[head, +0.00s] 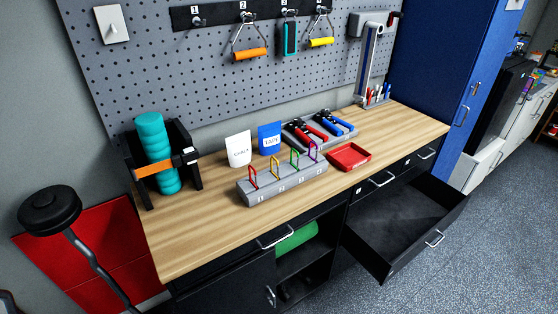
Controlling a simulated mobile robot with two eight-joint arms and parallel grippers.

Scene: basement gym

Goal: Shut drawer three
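A black drawer (388,262) stands pulled far out from the right part of the workbench. It has a silver bar handle (435,239) on its front, and its dark inside looks empty. I cannot read a number on it, so I cannot tell from a label whether it is drawer three. Above it, two shallow top drawers with silver handles (381,179) and (427,154) look shut under the wooden top. Another handled drawer front (276,238) at the left looks shut. Neither of my grippers is in view.
The wooden benchtop (215,225) holds a grey slotted block (283,183), a red tray (348,156), pouches and a teal roller (155,150). An open shelf (300,262) is left of the drawer. Blue-grey floor (480,265) is clear at the right. A bent bar with a black weight (50,209) stands left.

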